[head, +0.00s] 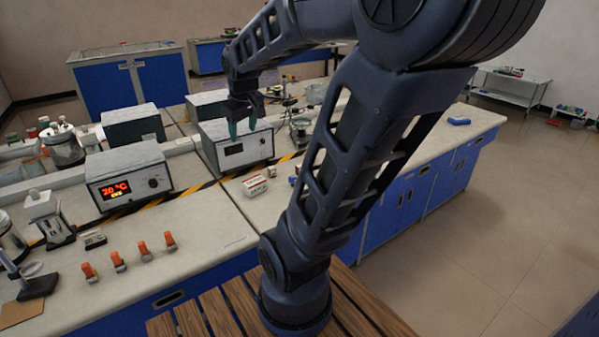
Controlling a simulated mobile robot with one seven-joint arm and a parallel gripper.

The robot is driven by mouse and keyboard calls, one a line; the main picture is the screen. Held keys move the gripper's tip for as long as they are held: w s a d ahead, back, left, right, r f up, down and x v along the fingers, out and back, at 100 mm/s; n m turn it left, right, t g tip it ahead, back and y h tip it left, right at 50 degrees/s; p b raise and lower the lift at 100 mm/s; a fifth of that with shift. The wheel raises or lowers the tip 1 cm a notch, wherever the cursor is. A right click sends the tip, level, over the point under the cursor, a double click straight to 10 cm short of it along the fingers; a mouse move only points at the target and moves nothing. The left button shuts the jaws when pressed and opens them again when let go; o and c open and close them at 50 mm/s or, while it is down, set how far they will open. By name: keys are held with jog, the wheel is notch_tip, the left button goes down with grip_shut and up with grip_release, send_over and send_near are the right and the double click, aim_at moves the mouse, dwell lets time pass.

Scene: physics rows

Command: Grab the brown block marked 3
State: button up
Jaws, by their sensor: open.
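My gripper (243,127) is high over the lab bench, pointing down, with its two teal-tipped fingers apart and nothing seen between them. In the picture it overlaps the front of a white-topped instrument. No marking 3 is readable anywhere, and my arm hides part of the bench.
The white and red carton (254,185) stands on the bench front. An instrument with a red display (129,178) and a second instrument (236,146) stand behind. Bare bench (205,215) lies between vials and carton.

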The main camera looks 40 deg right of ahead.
jog(key=w+d+f+n+g, duration=0.1)
jog(key=w+d+f+n, duration=0.25)
jog(key=w+d, duration=0.45)
jog(key=n+g+h, duration=0.3)
jog(key=n+h, duration=0.1)
jog(key=n, duration=0.7)
send_near(299, 166)
jog(key=shift+w+a+x, duration=0.15)
jog(key=shift+x, duration=1.4)
jog(key=shift+w+a+x, duration=0.1)
jog(key=shift+w+x, duration=0.1)
jog(key=shift+x, duration=1.4)
jog(key=shift+s+x, duration=0.15)
jog(key=shift+x, duration=1.15)
jog(key=shift+s+x, duration=0.1)
jog(key=shift+x, duration=1.2)
jog(key=shift+d, duration=0.15)
jog(key=shift+c, duration=0.2)
jog(key=c, duration=1)
